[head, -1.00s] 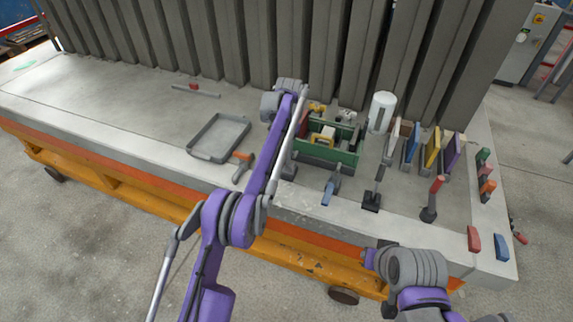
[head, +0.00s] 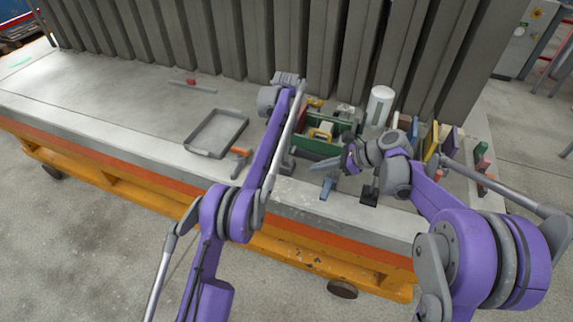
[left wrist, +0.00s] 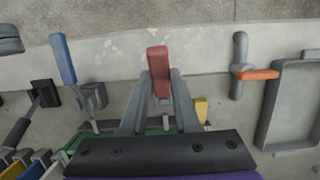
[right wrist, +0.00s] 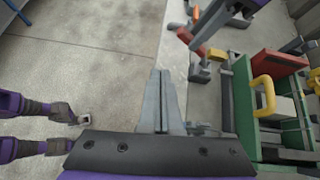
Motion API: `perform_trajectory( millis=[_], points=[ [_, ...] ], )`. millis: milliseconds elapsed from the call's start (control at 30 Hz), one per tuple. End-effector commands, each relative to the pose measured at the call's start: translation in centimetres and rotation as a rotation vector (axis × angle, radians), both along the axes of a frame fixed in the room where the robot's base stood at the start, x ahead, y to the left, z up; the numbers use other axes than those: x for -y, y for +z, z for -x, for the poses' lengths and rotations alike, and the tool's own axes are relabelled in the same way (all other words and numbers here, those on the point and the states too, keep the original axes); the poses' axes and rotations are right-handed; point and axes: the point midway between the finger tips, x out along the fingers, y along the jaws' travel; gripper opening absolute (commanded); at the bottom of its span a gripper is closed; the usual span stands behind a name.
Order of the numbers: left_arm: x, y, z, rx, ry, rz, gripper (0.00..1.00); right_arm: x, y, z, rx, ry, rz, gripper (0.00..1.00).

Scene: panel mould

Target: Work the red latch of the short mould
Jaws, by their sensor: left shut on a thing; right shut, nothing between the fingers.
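The short mould is a green-walled box (head: 315,149) at the back of the table's right half; it also shows in the right wrist view (right wrist: 244,108). The red latch handle (left wrist: 158,62) stands between the fingers of my left gripper (left wrist: 160,84), which is shut on it. In the right wrist view the red latch (right wrist: 190,39) shows beside the mould. In the head view my left arm hides it. My right gripper (right wrist: 161,74) is shut and empty, in front of the mould. A blue handle (left wrist: 62,58) stands to one side; it also shows in the head view (head: 327,188).
A grey tray (head: 216,152) and an orange-handled tool (left wrist: 258,75) lie left of the mould in the head view. A white cylinder (head: 380,106) stands behind, with coloured panels (head: 432,142) at right. The table's left half is mostly clear.

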Motion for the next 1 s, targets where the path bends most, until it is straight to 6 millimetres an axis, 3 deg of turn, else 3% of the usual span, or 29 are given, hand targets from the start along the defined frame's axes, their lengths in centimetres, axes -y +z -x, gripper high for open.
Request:
perform_trajectory(
  millis=[100,300,633,767,1000],
  points=[
    [0.0,0.0,0.0,0.001,0.000,0.000,0.00,-0.3,-1.6,-2.7,-0.153,-0.070,-0.140,0.00],
    [0.0,0.0,0.0,0.001,0.000,0.000,0.00,-0.4,-3.9,-5.4,-0.387,-0.143,-0.333,0.00],
    [0.0,0.0,0.0,0.001,0.000,0.000,0.00,-0.6,-5.7,-6.7,-0.559,-0.171,-0.456,0.00],
    [0.0,0.0,0.0,0.001,0.000,0.000,0.00,-2.1,-6.1,-6.9,-0.562,-0.170,-0.458,0.00],
    [0.0,0.0,0.0,0.000,0.000,0.000,0.00,-6.4,-7.3,-7.3,-0.561,-0.170,-0.457,0.00]
  ],
)
